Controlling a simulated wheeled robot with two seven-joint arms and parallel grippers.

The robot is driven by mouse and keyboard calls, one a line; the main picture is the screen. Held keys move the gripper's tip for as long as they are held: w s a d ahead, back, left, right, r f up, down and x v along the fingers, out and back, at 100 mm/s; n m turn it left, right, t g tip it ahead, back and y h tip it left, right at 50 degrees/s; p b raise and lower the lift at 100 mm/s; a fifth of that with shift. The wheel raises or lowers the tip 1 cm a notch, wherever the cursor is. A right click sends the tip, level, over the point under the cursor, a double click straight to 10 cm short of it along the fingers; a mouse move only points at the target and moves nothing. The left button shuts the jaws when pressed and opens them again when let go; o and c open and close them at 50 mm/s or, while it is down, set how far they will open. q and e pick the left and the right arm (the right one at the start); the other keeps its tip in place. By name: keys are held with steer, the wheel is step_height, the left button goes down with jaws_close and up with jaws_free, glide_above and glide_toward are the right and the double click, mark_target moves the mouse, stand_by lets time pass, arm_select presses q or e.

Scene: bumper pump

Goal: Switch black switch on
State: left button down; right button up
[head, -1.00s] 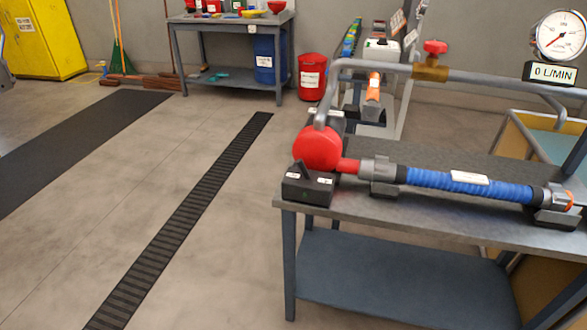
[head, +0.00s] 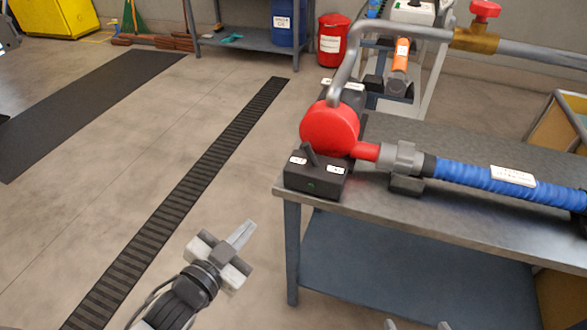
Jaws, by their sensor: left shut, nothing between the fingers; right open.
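The black switch (head: 317,181) is a dark box at the near left corner of the workbench, with a small lever on top. The lever leans up and to the left in the head view, between two small white labels too small to read. The switch sits just in front of the red round pump (head: 329,129). My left gripper (head: 243,234) is shut and empty, left of the bench and below the switch in the picture, clear of both. My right gripper (head: 417,326) shows only its fingertips at the bottom edge; they are apart with nothing visible between them.
The metal workbench (head: 440,217) carries a blue hose (head: 468,176) joined to the pump. A grey pipe (head: 398,35) with a red-handled valve (head: 485,12) rises above. The floor left of the bench is open, with a dark grating strip (head: 195,168).

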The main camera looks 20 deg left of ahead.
mark_target(294, 171)
arm_select(q)
steer(key=w+r+m+h+b, duration=0.1)
steer(key=m+h, duration=0.2)
steer(key=m, duration=0.1)
steer(key=w+a+r+m+h+b, duration=0.1)
steer(key=m+h, duration=0.1)
steer(key=m, duration=0.3)
steer(key=w+a+r+m+t+h+b, duration=0.1)
steer(key=m+h, duration=0.2)
steer(key=m, duration=0.1)
steer(key=shift+w+a+r+m+h+b, duration=0.1)
steer(key=shift+w+a+m+h+b, duration=0.1)
steer(key=shift+w+m+h+b, duration=0.15)
arm_select(e)
steer(key=shift+w+a+f+t, duration=0.15)
steer(key=shift+f+t, duration=0.25)
steer(key=shift+f, duration=0.55)
arm_select(q)
steer(key=shift+w, duration=0.1)
steer(key=p+x, duration=0.1)
steer(key=x, duration=1.3)
arm_select(e)
steer(key=shift+r, duration=0.1)
arm_select(q)
steer(key=shift+r, duration=0.1)
arm_select(e)
steer(key=shift+r, duration=0.25)
